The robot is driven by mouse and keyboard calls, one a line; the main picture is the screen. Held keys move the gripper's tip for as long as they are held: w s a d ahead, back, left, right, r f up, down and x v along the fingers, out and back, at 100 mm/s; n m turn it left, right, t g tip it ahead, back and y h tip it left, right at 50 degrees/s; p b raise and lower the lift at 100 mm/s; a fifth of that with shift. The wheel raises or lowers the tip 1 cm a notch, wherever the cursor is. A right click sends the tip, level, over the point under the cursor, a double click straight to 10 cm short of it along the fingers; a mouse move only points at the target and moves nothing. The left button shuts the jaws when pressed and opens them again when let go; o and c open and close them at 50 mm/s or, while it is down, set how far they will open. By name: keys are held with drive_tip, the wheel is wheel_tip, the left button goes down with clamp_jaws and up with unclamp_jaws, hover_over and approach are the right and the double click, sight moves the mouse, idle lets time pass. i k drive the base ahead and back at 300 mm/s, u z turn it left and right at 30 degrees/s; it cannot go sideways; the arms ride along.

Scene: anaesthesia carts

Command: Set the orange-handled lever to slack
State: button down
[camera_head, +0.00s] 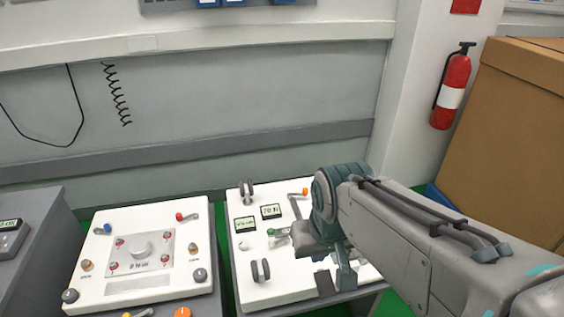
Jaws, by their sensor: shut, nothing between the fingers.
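A small lever with an orange handle (304,192) is near the back edge of the right white panel (262,291), just left of my arm's wrist. Its base is partly hidden by my arm, and any position labels are too small to read. My gripper (335,282) hangs over the right part of this panel, in front of the orange handle and apart from it. It is shut and empty. My arm covers much of the panel's right side.
The right panel also carries two displays (271,212), grey paired handles (247,192) and a green-tipped control (274,232). The left white panel (140,288) has several knobs and levers.

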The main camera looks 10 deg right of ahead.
sight(305, 192)
drive_tip(key=z, duration=0.45)
drive_tip(key=i, duration=0.9)
drive_tip(key=z, duration=0.75)
